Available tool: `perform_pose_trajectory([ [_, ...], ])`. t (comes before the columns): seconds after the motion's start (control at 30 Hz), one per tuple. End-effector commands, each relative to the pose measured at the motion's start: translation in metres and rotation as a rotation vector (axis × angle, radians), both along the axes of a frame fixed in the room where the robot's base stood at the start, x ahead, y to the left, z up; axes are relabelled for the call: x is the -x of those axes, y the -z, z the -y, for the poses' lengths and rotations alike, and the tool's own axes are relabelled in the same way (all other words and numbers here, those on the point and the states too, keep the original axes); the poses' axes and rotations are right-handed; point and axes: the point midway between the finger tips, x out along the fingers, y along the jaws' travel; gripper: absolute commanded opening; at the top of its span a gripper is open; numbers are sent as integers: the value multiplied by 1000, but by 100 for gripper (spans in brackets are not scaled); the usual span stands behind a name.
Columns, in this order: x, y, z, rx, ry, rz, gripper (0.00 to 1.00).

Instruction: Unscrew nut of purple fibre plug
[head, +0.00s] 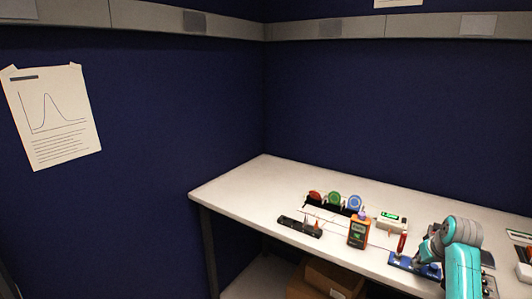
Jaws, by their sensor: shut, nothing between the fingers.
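The purple fibre plug and its nut cannot be made out for certain. A small pale purple thing (362,213) shows at the top of the orange meter, too small to identify. A black rail (291,224) with a few small upright plugs lies at the table's front left. My gripper (421,263) is at the end of my teal arm, low over a blue block (400,261) at the right. It is shut and holds nothing. Its fingertips are small and partly hidden by the arm.
Red (314,197), green (334,199) and blue (354,203) discs stand at the table's back. An orange handheld meter (358,232) stands in front of them. A white device (391,220) and a red-handled tool (402,243) are near my arm. The white table's (245,190) left end is clear.

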Motion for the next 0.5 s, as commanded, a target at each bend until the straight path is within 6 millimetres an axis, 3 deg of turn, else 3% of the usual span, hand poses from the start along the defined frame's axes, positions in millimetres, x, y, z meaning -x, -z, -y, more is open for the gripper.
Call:
perform_pose_trajectory([
  [0.5,-5,0,3,0,0,1,0],
])
